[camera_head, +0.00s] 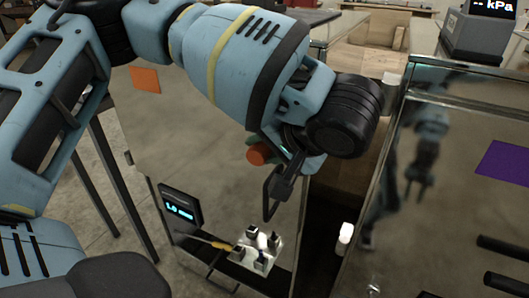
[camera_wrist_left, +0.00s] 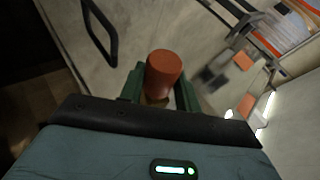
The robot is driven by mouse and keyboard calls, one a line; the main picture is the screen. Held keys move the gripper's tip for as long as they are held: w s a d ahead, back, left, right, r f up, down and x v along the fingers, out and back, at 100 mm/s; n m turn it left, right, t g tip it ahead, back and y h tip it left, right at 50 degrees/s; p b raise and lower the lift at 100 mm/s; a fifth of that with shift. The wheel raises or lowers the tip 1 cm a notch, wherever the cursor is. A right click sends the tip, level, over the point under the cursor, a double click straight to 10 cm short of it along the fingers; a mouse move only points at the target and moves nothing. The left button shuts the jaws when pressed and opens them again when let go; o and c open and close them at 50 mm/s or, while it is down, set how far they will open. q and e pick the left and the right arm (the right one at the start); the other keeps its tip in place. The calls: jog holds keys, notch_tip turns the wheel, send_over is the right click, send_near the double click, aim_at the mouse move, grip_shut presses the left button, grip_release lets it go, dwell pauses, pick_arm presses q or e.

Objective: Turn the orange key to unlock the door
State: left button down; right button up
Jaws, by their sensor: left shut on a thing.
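The orange key (camera_head: 259,153) shows as a short orange-red cylinder at the metal door panel (camera_head: 225,140), partly hidden by my left wrist. In the left wrist view the key (camera_wrist_left: 164,70) stands up between the two green fingers of my left gripper (camera_wrist_left: 160,88), which is shut on it. In the head view the left gripper (camera_head: 272,150) is mostly hidden behind its own arm. Whether the key has turned cannot be told. A dark bar handle (camera_head: 272,197) is beside the key, and in the left wrist view it (camera_wrist_left: 98,32) is at upper left. My right gripper is not in view.
A small display (camera_head: 180,206) and a light plate with several black blocks (camera_head: 256,247) are low on the door side. An orange square (camera_head: 145,79) is at upper left. A shiny cabinet with a purple square (camera_head: 503,162) stands at right. A white cylinder (camera_head: 345,234) is in the dark gap.

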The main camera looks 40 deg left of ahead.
pick_arm(q)
jog(key=c, duration=1)
grip_release()
jog(key=shift+a, duration=0.1)
jog(key=shift+o, duration=0.4)
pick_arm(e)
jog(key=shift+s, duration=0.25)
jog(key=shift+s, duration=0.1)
pick_arm(q)
jog(key=shift+s+d+f, duration=0.15)
jog(key=shift+s+d, duration=0.05)
jog(key=shift+s, duration=0.45)
jog(key=shift+s+d+f, duration=0.1)
jog(key=shift+s+d, duration=0.05)
jog(key=shift+s, duration=0.45)
jog(key=shift+s+d+f+b, duration=0.15)
jog(key=shift+s+d, duration=0.05)
jog(key=shift+s, duration=0.65)
jog(key=shift+s+d+f+b, duration=0.1)
jog(key=shift+s+d+b, duration=0.1)
jog(key=shift+s, duration=0.7)
jog(key=shift+s+d+f+b, duration=0.15)
jog(key=shift+s+d, duration=0.05)
jog(key=shift+s, duration=0.65)
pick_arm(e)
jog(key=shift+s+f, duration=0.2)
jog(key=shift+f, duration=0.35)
